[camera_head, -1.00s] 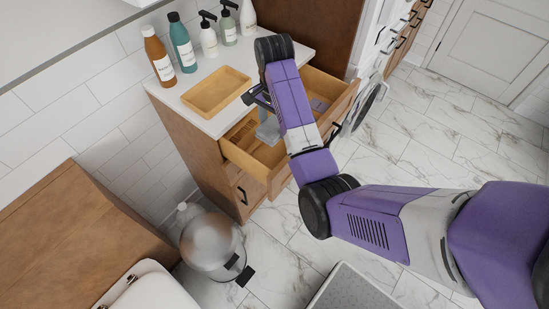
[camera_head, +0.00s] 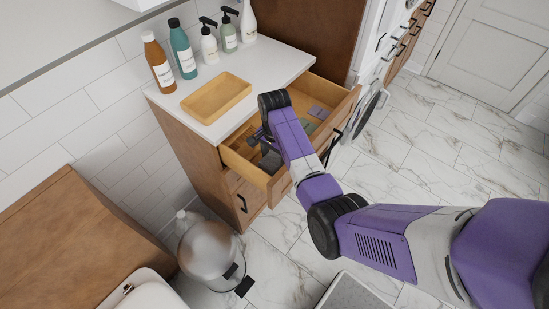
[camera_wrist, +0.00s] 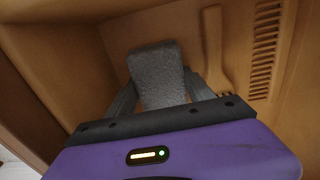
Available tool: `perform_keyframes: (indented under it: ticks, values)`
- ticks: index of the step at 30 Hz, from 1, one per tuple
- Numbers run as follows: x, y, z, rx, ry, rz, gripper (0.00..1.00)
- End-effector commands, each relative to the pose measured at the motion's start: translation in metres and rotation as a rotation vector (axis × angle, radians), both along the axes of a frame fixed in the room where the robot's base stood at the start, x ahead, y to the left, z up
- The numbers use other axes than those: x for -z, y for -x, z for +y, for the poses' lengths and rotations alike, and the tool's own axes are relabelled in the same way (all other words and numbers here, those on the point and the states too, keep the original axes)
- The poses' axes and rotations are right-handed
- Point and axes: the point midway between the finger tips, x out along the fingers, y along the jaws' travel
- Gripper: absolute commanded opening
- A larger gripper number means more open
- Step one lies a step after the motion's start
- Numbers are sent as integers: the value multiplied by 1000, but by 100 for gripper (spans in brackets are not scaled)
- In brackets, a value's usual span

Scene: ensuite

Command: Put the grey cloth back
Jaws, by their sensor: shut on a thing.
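The grey cloth (camera_wrist: 157,72) is a small folded pad with a rough surface. My gripper (camera_wrist: 160,95) is shut on it, with a finger on each side. In the head view the cloth (camera_head: 270,160) is partly hidden by my arm and sits low inside the open wooden drawer (camera_head: 247,172), near its left end. My gripper (camera_head: 261,140) is also down in the drawer there, mostly covered by the wrist. I cannot tell whether the cloth touches the drawer floor.
Above, the white counter (camera_head: 285,70) holds a wooden tray (camera_head: 217,98) and several bottles (camera_head: 183,50).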

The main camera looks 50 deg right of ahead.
Motion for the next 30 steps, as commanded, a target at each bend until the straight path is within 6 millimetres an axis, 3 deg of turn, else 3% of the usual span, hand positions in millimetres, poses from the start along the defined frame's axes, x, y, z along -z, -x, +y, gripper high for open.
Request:
perform_keyframes:
  ticks: [10,11,14,24,30]
  values:
    - [3,0,0,0,0,0,23]
    - [3,0,0,0,0,0,63]
    - [3,0,0,0,0,-1,83]
    - [1,0,0,0,0,-1,83]
    - [-20,-2,-1,0,2,-5,83]
